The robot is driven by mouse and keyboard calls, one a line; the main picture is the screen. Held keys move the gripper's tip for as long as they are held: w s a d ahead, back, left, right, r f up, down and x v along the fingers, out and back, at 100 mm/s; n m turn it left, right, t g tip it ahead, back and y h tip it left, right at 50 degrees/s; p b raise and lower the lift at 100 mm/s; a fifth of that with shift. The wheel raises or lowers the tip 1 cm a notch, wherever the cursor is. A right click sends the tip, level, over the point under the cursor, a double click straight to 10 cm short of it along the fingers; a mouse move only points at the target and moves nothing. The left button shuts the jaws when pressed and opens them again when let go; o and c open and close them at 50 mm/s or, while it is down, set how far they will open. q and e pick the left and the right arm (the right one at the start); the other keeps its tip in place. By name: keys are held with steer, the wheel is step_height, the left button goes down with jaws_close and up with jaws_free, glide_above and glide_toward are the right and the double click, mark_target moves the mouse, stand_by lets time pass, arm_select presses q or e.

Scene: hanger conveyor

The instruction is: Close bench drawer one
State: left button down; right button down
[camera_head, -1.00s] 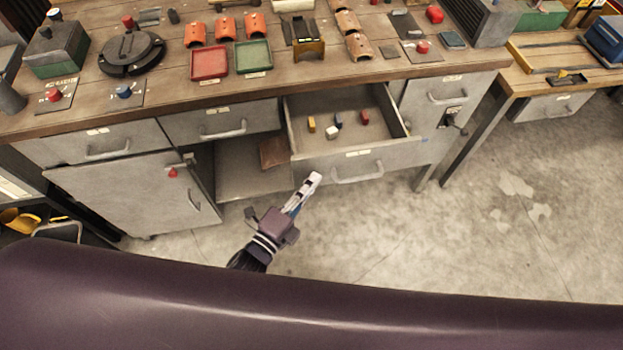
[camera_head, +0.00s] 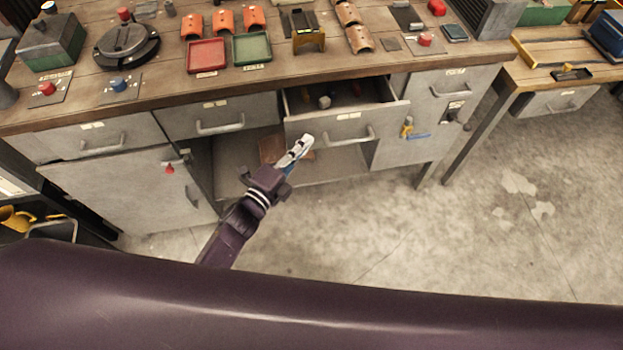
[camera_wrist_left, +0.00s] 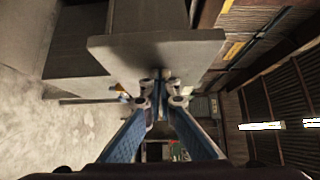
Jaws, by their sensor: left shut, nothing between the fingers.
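The open bench drawer (camera_head: 306,131) is grey, with a bar handle (camera_head: 350,138) and a pale label on its front. In the left wrist view the fingertips (camera_wrist_left: 161,92) meet close in front of a grey panel (camera_wrist_left: 155,48), seemingly the drawer front. I cannot tell whether they touch it. My right gripper is not in view.
Closed drawers (camera_head: 219,117) lie to the left. A cabinet door (camera_head: 125,190) stands at lower left, beside an open compartment. A yellow key-like piece (camera_head: 407,128) is on the right cabinet. The bench top (camera_head: 150,97) holds trays and parts. The floor (camera_head: 400,240) in front is clear.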

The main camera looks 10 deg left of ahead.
mark_target(296, 113)
arm_select(q)
steer(key=w+a+b, duration=0.1)
steer(key=w, duration=0.2)
steer(key=w+a+b, duration=0.1)
steer(key=w, duration=0.2)
steer(key=w+a+b, duration=0.1)
steer(key=w, duration=0.2)
steer(key=shift+w+a+f+b, duration=0.1)
steer(key=shift+w+f+b, duration=0.05)
steer(key=shift+w+b, duration=0.2)
steer(key=shift+w+a, duration=0.15)
steer(key=shift+w, duration=0.3)
steer(key=shift+a+r, duration=0.1)
steer(key=shift+r, duration=0.2)
steer(key=shift+w, duration=0.15)
